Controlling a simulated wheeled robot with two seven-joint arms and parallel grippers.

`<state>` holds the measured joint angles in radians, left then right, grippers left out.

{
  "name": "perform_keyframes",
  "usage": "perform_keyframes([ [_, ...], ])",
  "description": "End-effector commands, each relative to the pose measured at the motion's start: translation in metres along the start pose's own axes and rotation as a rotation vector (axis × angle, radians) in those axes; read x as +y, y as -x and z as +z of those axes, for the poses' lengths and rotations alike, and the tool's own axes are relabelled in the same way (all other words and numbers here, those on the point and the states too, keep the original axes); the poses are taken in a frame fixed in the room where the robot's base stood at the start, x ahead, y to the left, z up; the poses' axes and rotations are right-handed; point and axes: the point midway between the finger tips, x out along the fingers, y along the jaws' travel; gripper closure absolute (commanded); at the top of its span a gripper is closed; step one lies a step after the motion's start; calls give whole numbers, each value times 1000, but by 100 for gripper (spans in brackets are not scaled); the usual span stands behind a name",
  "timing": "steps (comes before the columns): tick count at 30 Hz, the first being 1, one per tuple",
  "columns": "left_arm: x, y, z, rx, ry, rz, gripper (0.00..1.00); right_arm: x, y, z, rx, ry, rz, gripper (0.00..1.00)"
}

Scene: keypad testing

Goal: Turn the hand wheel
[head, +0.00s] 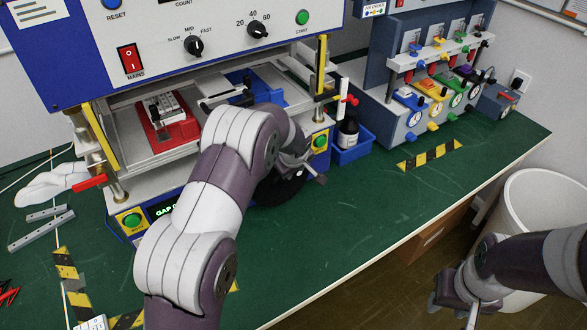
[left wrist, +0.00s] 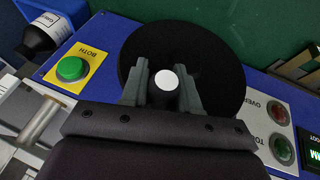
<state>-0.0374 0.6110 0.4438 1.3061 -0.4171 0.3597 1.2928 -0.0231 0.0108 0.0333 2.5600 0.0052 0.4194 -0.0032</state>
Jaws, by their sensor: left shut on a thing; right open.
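The hand wheel is a black disc on the front of the blue and white machine; in the head view its lower part (head: 283,190) shows behind my left arm. In the left wrist view the wheel (left wrist: 215,55) fills the top middle. My left gripper (left wrist: 163,88) is shut on the wheel's handle (left wrist: 166,80), a dark knob with a round white end between the two fingers. In the head view the left gripper (head: 303,165) is at the wheel, and the arm hides much of it. My right gripper (head: 462,305) is open and empty at the lower right.
Green buttons (head: 132,221) flank the machine's lower front; one (left wrist: 72,69) is beside the wheel. A black bottle stands in a blue bin (head: 352,154) to the right. A white round bin (head: 540,205) stands near my right arm. The green bench (head: 335,225) is clear in front.

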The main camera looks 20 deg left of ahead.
Motion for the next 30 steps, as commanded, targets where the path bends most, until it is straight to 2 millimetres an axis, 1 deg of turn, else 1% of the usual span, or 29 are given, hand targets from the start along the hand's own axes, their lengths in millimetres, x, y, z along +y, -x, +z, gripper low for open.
perform_keyframes([
  [1,-3,-3,4,-7,-2,-8,100,0,-1,0,0,0,0,57],
  [11,-4,-4,5,-8,-2,-10,100,0,-1,0,0,0,0,57],
  [12,-4,-4,5,-9,-2,-11,67,0,-1,0,0,0,0,57],
  [13,-4,-4,5,-9,-3,-11,57,0,-1,0,0,0,0,57],
  [14,-4,-4,4,-8,-2,-10,49,0,-1,0,0,0,0,57],
  [24,-2,2,2,-3,-1,-4,49,0,-1,0,0,0,0,57],
  [26,-1,8,1,-2,-2,-2,49,0,-3,0,0,0,0,57],
  [29,-1,25,2,-2,-1,-2,49,0,-7,1,0,0,0,57],
  [30,-1,34,2,-1,0,-1,49,0,-8,1,0,0,0,57],
])
